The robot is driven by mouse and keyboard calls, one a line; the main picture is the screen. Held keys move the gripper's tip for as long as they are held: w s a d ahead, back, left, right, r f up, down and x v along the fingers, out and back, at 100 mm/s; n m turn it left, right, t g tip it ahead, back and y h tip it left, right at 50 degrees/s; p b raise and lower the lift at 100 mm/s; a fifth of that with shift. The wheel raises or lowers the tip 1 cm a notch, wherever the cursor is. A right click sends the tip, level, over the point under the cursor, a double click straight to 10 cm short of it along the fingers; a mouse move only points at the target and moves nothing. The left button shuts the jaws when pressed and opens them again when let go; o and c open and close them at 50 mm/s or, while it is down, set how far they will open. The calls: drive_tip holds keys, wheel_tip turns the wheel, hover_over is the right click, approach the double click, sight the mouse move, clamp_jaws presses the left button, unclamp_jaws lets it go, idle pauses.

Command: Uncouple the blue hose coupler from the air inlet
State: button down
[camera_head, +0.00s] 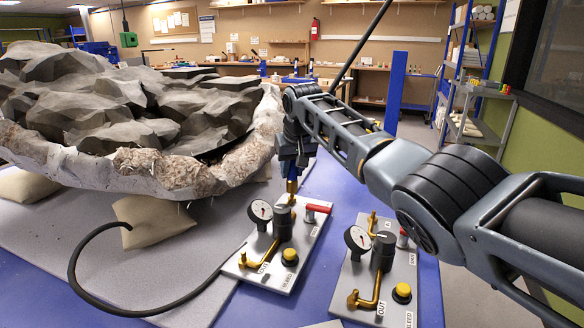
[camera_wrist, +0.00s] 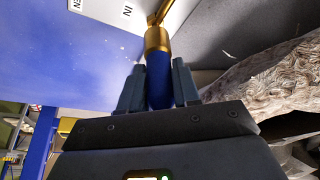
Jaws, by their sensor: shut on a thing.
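The blue hose coupler (camera_wrist: 158,88) sits between the two fingers of my gripper (camera_wrist: 158,86) in the wrist view. My gripper is shut on it. The coupler's far end meets the brass air inlet (camera_wrist: 157,40) with no visible gap, near a label reading IN. In the head view, my gripper (camera_head: 291,160) points down at the back of the left grey valve panel (camera_head: 240,268), above the brass inlet (camera_head: 291,187). The coupler is mostly hidden there by the gripper.
A black hose (camera_head: 78,285) arcs across the bench at left. A large jacketed fossil (camera_head: 185,172) lies close to my gripper's left.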

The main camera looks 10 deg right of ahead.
drive_tip(key=shift+r+p, duration=1.65)
drive_tip(key=shift+r, duration=0.55)
drive_tip(key=shift+r, duration=0.1)
wheel_tip(320, 180, up, 5)
drive_tip(key=p, duration=0.4)
